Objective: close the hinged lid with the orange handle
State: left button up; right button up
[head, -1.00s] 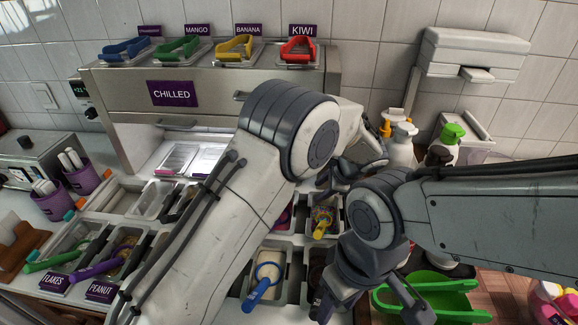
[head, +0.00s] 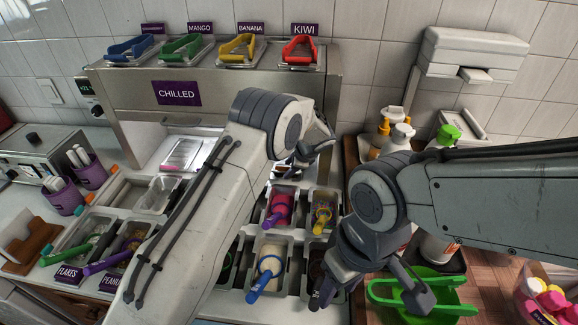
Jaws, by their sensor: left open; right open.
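Small orange patches show at the left rear of the topping bins: an orange tab (head: 115,170) on the rear edge and another lower down by the teal tab. Which of them is the lid's handle, and how far that lid stands open, I cannot tell. My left gripper (head: 297,168) is open and empty at the back of the bins, behind the pink-filled bin, its fingers partly hidden by its own arm. My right gripper (head: 368,296) is open and empty, pointing down between the front bins and the green tray.
The chilled cabinet (head: 225,95) stands behind. Bottles (head: 399,140) stand at right rear. My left arm covers the middle bins.

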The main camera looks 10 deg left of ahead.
pick_arm(q)
jog(key=shift+c, duration=0.4)
grip_shut()
jog(key=shift+f, duration=0.1)
dwell(1.0)
